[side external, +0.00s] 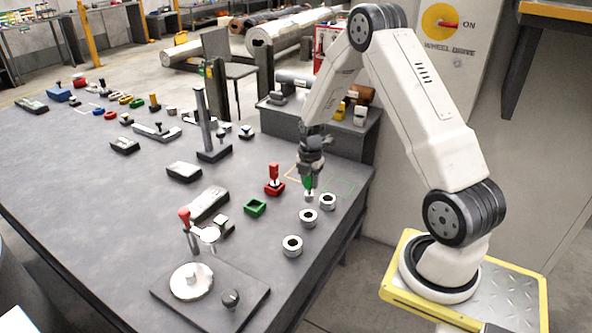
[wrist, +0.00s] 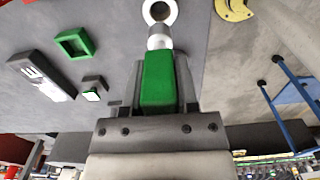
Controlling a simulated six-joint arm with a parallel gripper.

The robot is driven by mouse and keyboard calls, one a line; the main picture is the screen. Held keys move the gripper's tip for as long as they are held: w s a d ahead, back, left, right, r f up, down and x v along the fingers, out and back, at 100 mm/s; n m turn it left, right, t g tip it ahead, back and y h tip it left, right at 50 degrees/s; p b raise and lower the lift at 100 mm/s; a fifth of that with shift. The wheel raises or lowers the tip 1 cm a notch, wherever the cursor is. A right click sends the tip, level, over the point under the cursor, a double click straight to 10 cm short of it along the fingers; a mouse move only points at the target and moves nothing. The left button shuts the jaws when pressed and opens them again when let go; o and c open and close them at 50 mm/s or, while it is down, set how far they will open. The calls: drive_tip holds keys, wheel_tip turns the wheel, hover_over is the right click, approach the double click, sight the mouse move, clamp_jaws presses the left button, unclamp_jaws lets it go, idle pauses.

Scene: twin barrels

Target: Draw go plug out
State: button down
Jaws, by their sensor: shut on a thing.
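The go plug has a green handle (side external: 308,182) with a pale metal end below it. In the wrist view the green handle (wrist: 158,82) sits between the two fingers of my gripper (wrist: 159,85), which are shut on it. In the side view my gripper (side external: 309,174) points down at the table's right part. Two more rings with open dark bores stand nearby, a middle one (side external: 308,216) and a front one (side external: 292,246).
An empty green square holder (side external: 255,207) stands left of the rings. A red-handled plug (side external: 274,173) stands upright in a red holder behind it. A dark post stand (side external: 206,130) rises further left.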

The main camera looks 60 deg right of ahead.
drive_tip(key=shift+r, duration=1.5)
drive_tip(key=shift+a, duration=0.1)
drive_tip(key=a+r+m, duration=0.3)
drive_tip(key=a+m, duration=0.5)
drive_tip(key=a, duration=0.4)
drive_tip(key=w+a+r+m, duration=0.1)
drive_tip(key=a+r+m, duration=0.2)
drive_tip(key=a+m, duration=0.6)
drive_tip(key=shift+a+r+m, duration=0.15)
drive_tip(key=shift+a+m, duration=0.15)
drive_tip(key=shift+a, duration=1.1)
drive_tip(key=shift+w, duration=0.1)
